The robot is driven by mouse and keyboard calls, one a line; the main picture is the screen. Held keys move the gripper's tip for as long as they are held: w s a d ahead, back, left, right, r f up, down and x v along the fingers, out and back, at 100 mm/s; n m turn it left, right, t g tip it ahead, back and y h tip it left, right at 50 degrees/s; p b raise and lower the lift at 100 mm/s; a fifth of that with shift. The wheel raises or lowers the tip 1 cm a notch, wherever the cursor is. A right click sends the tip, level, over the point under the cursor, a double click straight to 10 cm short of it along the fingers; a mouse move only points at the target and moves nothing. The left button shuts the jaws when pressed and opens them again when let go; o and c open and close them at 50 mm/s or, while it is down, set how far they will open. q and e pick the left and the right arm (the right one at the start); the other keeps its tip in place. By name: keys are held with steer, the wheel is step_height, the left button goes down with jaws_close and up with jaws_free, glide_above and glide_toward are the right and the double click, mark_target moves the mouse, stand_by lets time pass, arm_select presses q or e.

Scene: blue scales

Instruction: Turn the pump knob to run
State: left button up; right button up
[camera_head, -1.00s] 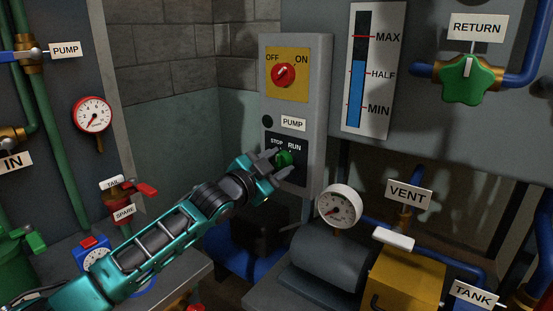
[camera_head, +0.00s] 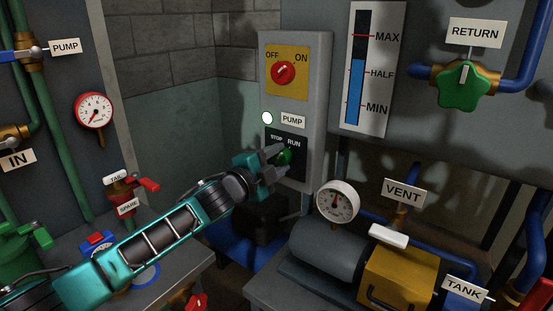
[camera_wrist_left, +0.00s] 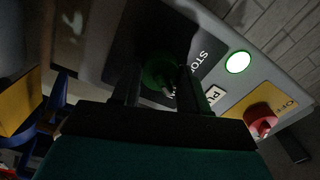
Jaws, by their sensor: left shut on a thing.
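The green pump knob (camera_head: 285,157) sits on a black plate (camera_head: 273,143) marked STOP and RUN, low on the grey panel (camera_head: 310,75). My left gripper (camera_head: 277,159) is at the knob, its fingers shut around it. In the left wrist view the green knob (camera_wrist_left: 160,72) shows dark between the two fingers (camera_wrist_left: 157,85). Its exact pointing is hard to read, partly covered by the fingers. The lamp (camera_head: 267,118) beside the PUMP label (camera_head: 292,121) is lit white-green; it also glows in the wrist view (camera_wrist_left: 238,62). My right gripper is not in view.
Above is a red OFF/ON switch (camera_head: 283,72) on a yellow plate. Below right stand a gauge (camera_head: 337,201), a grey motor (camera_head: 329,247) and a yellow pump block (camera_head: 398,278). A level gauge (camera_head: 372,70) hangs at the right.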

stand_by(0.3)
arm_select(q)
steer(key=o, duration=1.1)
steer(key=shift+c, duration=0.2)
steer(key=v, duration=1.3)
